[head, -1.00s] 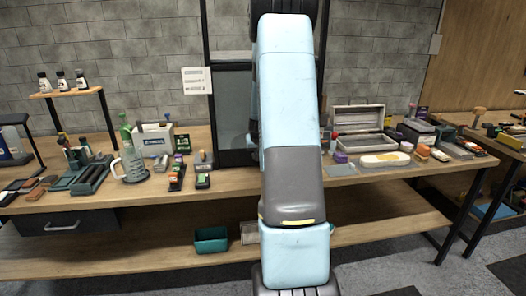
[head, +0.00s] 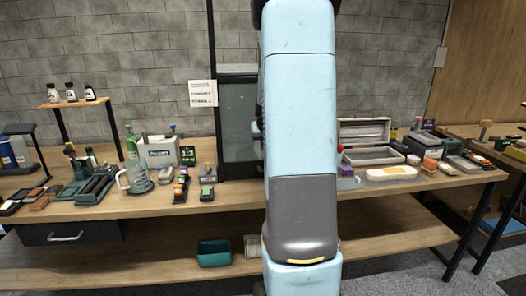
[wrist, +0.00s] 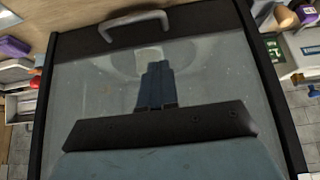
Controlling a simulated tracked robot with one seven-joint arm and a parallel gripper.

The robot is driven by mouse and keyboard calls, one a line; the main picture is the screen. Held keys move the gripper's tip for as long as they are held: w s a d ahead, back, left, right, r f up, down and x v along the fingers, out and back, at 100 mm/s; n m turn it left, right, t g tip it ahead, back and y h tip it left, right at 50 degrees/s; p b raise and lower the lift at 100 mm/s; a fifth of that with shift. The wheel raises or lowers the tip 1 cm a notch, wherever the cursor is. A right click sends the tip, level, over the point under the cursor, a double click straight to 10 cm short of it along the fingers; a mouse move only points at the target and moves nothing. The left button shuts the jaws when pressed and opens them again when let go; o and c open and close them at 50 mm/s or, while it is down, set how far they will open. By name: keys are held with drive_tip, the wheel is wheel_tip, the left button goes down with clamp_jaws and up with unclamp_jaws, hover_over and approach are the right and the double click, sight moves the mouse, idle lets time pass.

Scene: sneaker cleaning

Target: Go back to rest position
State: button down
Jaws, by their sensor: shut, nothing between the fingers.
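My gripper (wrist: 157,68) shows in the wrist view, its dark blue fingers together with nothing between them. It is in front of a dark-framed glass panel with a metal handle (wrist: 134,22); I cannot tell the exact gap. In the head view my light blue and grey arm (head: 300,130) stands upright across the middle. It hides my gripper and part of the glass-fronted unit (head: 238,125) behind it.
A bottle shelf (head: 72,103) stands left. A teal bin (head: 214,253) sits on the lower shelf.

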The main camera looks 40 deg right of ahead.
drive_tip(key=shift+s+a+r, duration=0.15)
drive_tip(key=shift+s+r, duration=0.15)
drive_tip(key=shift+r, duration=0.2)
drive_tip(key=s+a+r+n+y, duration=0.1)
drive_tip(key=s+a+r, duration=0.35)
drive_tip(key=a, duration=0.55)
drive_tip(key=s+a+r+n+y, duration=0.15)
drive_tip(key=s+a+r, duration=0.3)
drive_tip(key=a, duration=0.45)
drive_tip(key=s+a+r+n, duration=0.1)
drive_tip(key=s+a, duration=0.5)
drive_tip(key=s, duration=0.3)
drive_tip(key=s+a+r+n, duration=0.1)
drive_tip(key=s+a+n, duration=0.1)
drive_tip(key=s+a, duration=0.5)
drive_tip(key=s, duration=0.3)
drive_tip(key=shift+s+a+y, duration=0.2)
drive_tip(key=shift+y, duration=0.15)
